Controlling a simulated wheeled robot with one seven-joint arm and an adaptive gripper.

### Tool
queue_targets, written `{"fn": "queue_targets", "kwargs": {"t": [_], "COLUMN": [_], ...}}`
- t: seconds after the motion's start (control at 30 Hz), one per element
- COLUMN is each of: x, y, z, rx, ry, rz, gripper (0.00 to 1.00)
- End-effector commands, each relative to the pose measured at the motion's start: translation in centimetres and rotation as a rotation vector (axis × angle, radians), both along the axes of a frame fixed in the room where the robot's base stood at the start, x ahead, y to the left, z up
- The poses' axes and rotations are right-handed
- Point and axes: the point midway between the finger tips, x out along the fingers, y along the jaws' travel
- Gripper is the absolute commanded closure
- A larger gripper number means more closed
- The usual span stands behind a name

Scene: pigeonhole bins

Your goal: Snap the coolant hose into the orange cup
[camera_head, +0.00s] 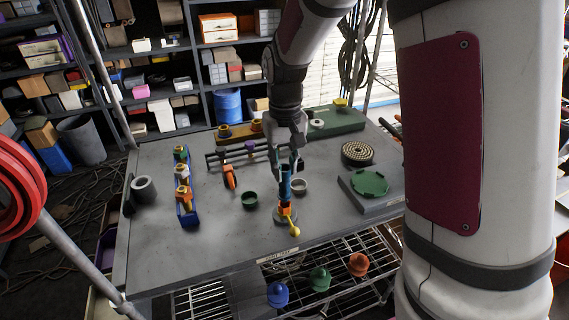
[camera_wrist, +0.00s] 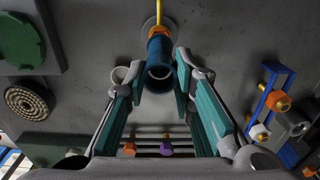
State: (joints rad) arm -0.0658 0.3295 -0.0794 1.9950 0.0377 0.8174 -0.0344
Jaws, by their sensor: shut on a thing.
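The blue coolant hose piece (camera_head: 285,186) stands roughly upright below my gripper (camera_head: 287,168). In the wrist view the hose (camera_wrist: 159,58) shows its open end between the teal fingers of my gripper (camera_wrist: 161,76), which is shut on it. An orange cup (camera_head: 285,206) is directly under the hose's lower end, on a round grey base (camera_head: 278,219). A yellow lever with a round knob (camera_head: 294,231) sticks out from it toward the front edge. The orange part (camera_wrist: 158,31) also shows at the hose's far end. I cannot tell whether the hose is seated in it.
A green cup (camera_head: 250,200) and a pale cup (camera_head: 300,186) stand close by. A blue rack with fittings (camera_head: 188,213) is at left; a grey block with a green disc (camera_head: 370,184) is at right. A low bar rack (camera_head: 219,157) is behind. The front left of the table is clear.

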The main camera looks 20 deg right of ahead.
Motion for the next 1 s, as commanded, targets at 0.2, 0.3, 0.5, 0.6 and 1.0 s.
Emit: {"fn": "queue_targets", "kwargs": {"t": [0.2, 0.3, 0.5, 0.6, 1.0], "x": [0.0, 0.0, 0.0, 0.0, 0.0], "y": [0.0, 0.0, 0.0, 0.0, 0.0], "z": [-0.5, -0.7, -1.1, -1.3, -2.1], "rx": [0.0, 0.0, 0.0, 0.0, 0.0], "ry": [0.001, 0.001, 0.001, 0.001, 0.001], "rz": [0.0, 0.0, 0.0, 0.0, 0.0], "gripper": [1.0, 1.0, 1.0, 1.0, 1.0]}}
